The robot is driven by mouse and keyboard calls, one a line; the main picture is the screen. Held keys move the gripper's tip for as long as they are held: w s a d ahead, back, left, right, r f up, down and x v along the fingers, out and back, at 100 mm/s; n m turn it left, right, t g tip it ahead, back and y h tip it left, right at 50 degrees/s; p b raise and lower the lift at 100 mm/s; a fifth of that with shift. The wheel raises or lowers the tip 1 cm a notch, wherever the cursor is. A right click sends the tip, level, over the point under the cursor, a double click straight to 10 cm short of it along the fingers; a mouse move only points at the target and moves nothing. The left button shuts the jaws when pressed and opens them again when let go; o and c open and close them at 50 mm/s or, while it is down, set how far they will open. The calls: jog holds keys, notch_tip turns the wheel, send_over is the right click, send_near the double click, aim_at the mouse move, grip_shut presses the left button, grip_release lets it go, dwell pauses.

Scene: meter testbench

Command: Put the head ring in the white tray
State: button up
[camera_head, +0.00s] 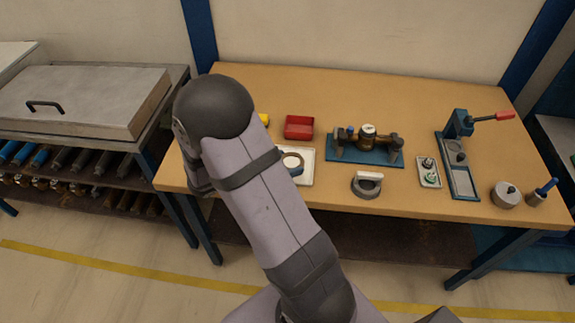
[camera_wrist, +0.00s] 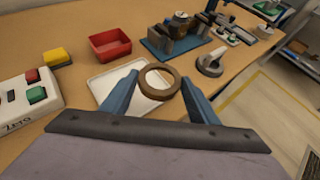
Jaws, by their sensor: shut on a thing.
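The head ring (camera_wrist: 146,84) is a brown bronze ring held between the two blue fingers of my gripper (camera_wrist: 160,86) in the wrist view. My gripper is shut on it. The white tray (camera_wrist: 101,85) lies on the bench below and behind the ring, and is partly hidden by the ring and the left finger. In the head view the ring (camera_head: 302,163) shows against the tray (camera_head: 308,178), beside my arm, which hides the fingers and part of the tray. The exact height of the ring over the tray cannot be told.
A red bin (camera_head: 299,127) stands behind the tray. A blue fixture (camera_head: 365,155) with a meter body and a grey clamp ring (camera_head: 366,186) are to the right. In the wrist view a yellow block (camera_wrist: 57,57) and a button box (camera_wrist: 28,98) are at the left.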

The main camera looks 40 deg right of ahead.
aim_at(288, 165)
jog(key=shift+n+t, duration=0.4)
jog(key=shift+w+d+r, duration=0.2)
jog(key=shift+d+r, duration=0.4)
jog(key=shift+d, duration=0.1)
jog(key=shift+w+d+r, duration=0.25)
jog(key=shift+d+r, duration=0.35)
jog(key=shift+d, duration=0.05)
jog(key=shift+w+d+r, duration=0.2)
jog(key=shift+d+r, duration=0.4)
jog(key=shift+d, duration=0.1)
jog(key=shift+f, duration=5)
jog(key=shift+f, duration=0.1)
jog(key=shift+f, duration=0.4)
jog(key=shift+f+b, duration=0.15)
jog(key=shift+b, duration=0.3)
